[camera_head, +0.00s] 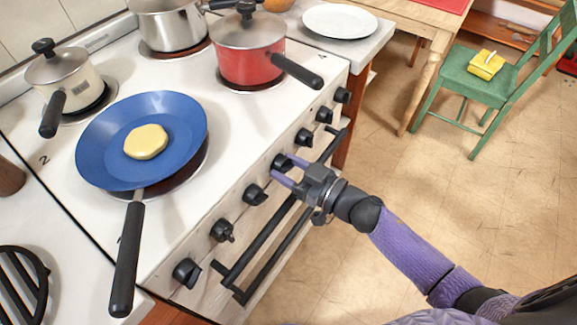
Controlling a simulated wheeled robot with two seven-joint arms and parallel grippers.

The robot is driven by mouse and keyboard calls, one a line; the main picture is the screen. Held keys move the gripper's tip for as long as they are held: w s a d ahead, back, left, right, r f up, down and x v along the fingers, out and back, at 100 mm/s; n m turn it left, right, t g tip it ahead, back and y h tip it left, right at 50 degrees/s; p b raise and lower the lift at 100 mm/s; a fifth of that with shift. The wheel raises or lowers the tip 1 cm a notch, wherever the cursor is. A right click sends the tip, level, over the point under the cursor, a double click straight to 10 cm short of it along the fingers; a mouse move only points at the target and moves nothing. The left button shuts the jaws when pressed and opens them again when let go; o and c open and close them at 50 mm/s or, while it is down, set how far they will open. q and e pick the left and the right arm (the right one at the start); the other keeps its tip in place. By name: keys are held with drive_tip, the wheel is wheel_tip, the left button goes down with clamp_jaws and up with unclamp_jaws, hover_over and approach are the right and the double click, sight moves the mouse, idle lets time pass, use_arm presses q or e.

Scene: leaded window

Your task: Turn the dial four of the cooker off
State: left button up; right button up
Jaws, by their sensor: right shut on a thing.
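The white cooker (240,118) has a row of black dials along its front panel. The middle dial (279,161), fourth from either end of the row, sits between the purple fingers of my right gripper (284,169). My right gripper is shut on this dial, and its arm comes in from the lower right. The fingers partly cover the dial, so its pointer angle cannot be told. My left gripper is not in view.
An oven rail (262,240) runs below the dials.

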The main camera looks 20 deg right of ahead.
clamp_jaws()
